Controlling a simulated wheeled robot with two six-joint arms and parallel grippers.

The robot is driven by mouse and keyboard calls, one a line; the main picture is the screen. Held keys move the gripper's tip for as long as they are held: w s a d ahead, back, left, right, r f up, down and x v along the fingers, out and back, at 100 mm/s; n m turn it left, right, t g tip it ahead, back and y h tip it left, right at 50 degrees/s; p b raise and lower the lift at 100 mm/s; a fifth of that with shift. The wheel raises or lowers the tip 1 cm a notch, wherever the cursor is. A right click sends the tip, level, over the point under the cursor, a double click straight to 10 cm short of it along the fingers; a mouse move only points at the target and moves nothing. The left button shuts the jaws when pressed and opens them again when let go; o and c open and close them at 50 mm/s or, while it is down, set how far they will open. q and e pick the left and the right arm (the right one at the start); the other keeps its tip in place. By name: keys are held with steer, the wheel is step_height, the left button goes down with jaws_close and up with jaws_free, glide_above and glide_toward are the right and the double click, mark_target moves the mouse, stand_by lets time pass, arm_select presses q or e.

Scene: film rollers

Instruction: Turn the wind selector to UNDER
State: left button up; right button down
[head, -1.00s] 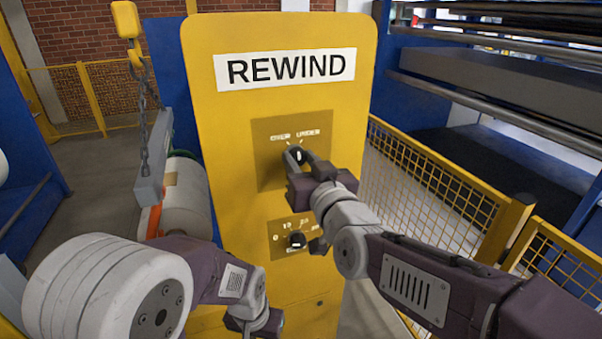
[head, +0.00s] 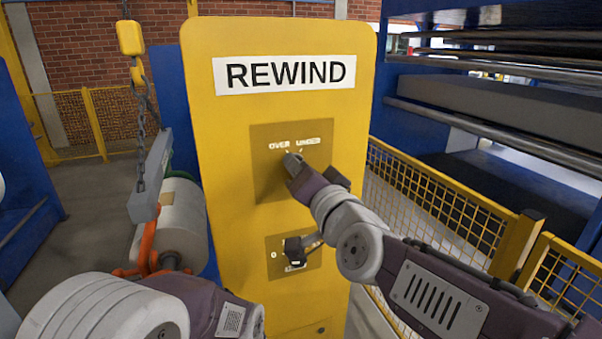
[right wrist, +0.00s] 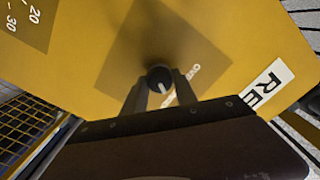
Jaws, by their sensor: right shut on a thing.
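The yellow rewind panel (head: 225,150) faces me with a plate bearing the words OVER (head: 279,146) and UNDER (head: 308,141). The wind selector is a small dark knob mostly hidden by my right gripper (head: 294,163) in the head view. In the right wrist view the round black knob (right wrist: 158,76) sits between the two fingertips and carries a pale pointer mark. My right gripper is shut on it. Which word the pointer faces I cannot tell. My left arm shows at the bottom left, but its gripper is out of the picture.
A second dial with a black knob (head: 295,249) sits below the selector, close under my right wrist. A yellow mesh fence (head: 440,205) stands to the right. A chain hoist (head: 130,38) hangs at the left beside a pale roll (head: 183,222).

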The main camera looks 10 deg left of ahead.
steer(key=shift+r, duration=0.2)
stand_by(0.3)
steer(key=c, duration=1)
jaws_free()
steer(key=shift+f, duration=0.1)
steer(key=p+v, duration=0.5)
steer(key=v, duration=0.4)
steer(key=shift+p, duration=0.35)
